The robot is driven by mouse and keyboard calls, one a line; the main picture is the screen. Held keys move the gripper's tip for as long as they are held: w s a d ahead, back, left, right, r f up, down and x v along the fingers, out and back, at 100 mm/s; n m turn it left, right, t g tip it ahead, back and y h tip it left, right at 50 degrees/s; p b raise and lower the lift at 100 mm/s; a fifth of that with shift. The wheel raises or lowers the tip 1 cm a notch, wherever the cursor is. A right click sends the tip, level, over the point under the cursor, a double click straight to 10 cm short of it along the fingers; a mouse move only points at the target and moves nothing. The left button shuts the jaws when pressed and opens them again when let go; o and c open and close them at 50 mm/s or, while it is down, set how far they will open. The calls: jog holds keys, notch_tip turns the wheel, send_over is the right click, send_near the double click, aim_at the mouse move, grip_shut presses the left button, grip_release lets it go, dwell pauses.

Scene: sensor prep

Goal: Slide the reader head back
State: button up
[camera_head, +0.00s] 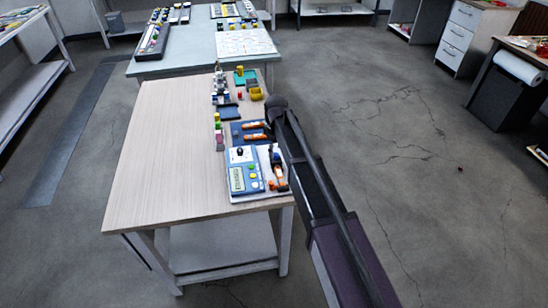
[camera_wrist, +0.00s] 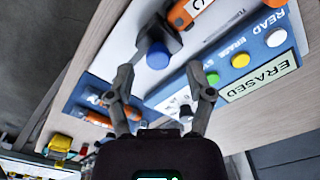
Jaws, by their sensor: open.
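In the wrist view, a round blue knob (camera_wrist: 158,56) sits on a dark sliding piece, which looks like the reader head (camera_wrist: 150,32). An orange part marked "C" (camera_wrist: 188,12) lies beside it on a white plate (camera_wrist: 118,50). My gripper (camera_wrist: 159,72) is open and empty, its fingers spread to either side of the knob; I cannot tell whether they touch it. The blue reader panel (camera_wrist: 226,70) has green, yellow and white buttons and a display reading "ERASED" (camera_wrist: 262,80). In the head view the reader (camera_head: 244,172) stands at the table's front right; the gripper is hard to make out there.
Another blue tray (camera_head: 248,133) with orange parts lies behind the reader. Beyond it are small coloured blocks, a yellow bin (camera_head: 256,94) and a teal tray (camera_head: 245,77). The left of the wooden table (camera_head: 165,150) is bare. My arm stands along its right edge.

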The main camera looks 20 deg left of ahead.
jog(key=shift+f+b, duration=0.7)
jog(key=shift+f, duration=0.25)
jog(key=shift+c, duration=0.2)
grip_shut()
